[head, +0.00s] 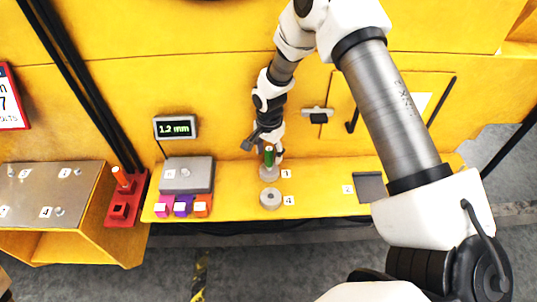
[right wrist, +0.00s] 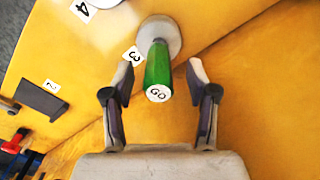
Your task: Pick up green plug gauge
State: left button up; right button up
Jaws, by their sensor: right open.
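The green plug gauge (head: 269,157) stands upright on a round grey casting (head: 269,173) by the label 3, on the yellow ledge. In the right wrist view the gauge (right wrist: 158,72) shows its white end marked GO, and the casting (right wrist: 162,36) lies beyond it. My right gripper (head: 265,149) is at the gauge in the head view. In the right wrist view my right gripper (right wrist: 160,72) is open, with one finger on each side of the gauge and a gap on both sides. My left gripper is not in view.
A second round casting (head: 270,199) sits in front by label 4. A grey box (head: 188,174) with coloured blocks stands left, below a display (head: 175,127) reading 1.2 mm. A red holder (head: 126,200) is further left. A dark plate (head: 370,187) lies right; the ledge between is clear.

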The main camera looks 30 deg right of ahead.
grip_shut()
jog(key=shift+r, duration=0.15)
